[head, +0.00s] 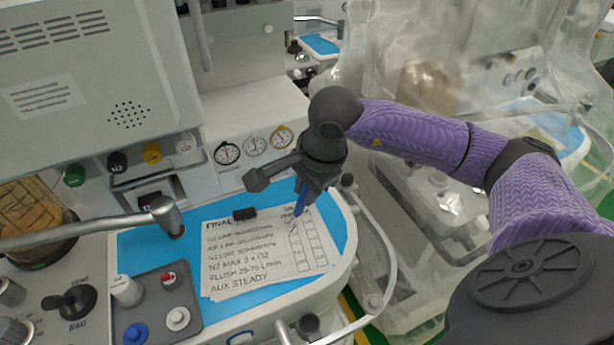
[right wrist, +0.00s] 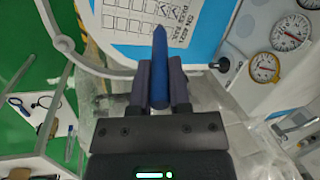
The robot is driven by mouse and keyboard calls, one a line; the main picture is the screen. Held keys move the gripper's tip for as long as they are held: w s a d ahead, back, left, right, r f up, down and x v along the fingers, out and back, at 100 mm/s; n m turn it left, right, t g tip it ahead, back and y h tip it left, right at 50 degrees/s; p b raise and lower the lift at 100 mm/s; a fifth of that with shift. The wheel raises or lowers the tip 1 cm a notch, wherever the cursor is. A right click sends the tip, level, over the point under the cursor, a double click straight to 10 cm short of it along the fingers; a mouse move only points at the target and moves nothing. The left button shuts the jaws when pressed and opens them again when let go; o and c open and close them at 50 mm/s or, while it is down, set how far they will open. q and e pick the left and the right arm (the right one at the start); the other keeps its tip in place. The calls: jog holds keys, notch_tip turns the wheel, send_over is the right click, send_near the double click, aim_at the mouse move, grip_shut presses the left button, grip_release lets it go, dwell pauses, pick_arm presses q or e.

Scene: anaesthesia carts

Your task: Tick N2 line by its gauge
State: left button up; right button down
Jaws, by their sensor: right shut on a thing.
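A white checklist sheet (head: 262,262) lies on the blue top of a cart. Its printed lines include an N2 line, partly too small to read, with columns of small boxes at the right. My right gripper (head: 305,190) is shut on a blue pen (head: 300,204) over the sheet's top right corner. In the right wrist view, the pen (right wrist: 159,60) points at the sheet (right wrist: 135,22), near boxes with tick-like marks; whether its tip touches is unclear. Three round gauges (head: 227,152) (head: 255,146) (head: 281,138) sit on the panel behind; their needles are too small to read surely. My left gripper is out of view.
A black clip (head: 244,214) sits on the sheet's top edge. A metal arm (head: 90,228) reaches over the blue top from the left. A grey tray of knobs (head: 155,305) stands left of the sheet. A pale rail (head: 378,250) curves round the right edge.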

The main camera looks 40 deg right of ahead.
aim_at(302, 208)
dwell(0.4)
jog(key=b+x, duration=0.3)
jog(key=s+b+x, duration=0.1)
jog(key=b+x, duration=0.1)
jog(key=shift+w+a+f, duration=0.1)
jog(key=shift+a+f, duration=0.1)
jog(key=shift+f, duration=0.1)
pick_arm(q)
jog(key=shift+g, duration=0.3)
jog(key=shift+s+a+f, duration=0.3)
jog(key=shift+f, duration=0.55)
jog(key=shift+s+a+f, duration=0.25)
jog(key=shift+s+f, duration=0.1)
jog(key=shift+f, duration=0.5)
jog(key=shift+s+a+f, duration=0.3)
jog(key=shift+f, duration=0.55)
pick_arm(e)
jog(key=shift+a+f, duration=0.1)
jog(key=shift+f, duration=0.05)
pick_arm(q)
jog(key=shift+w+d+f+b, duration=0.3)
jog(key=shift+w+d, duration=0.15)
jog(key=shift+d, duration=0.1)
pick_arm(e)
jog(key=shift+f, duration=0.25)
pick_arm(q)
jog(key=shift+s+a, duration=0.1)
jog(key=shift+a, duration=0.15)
pick_arm(e)
jog(key=shift+f, duration=0.15)
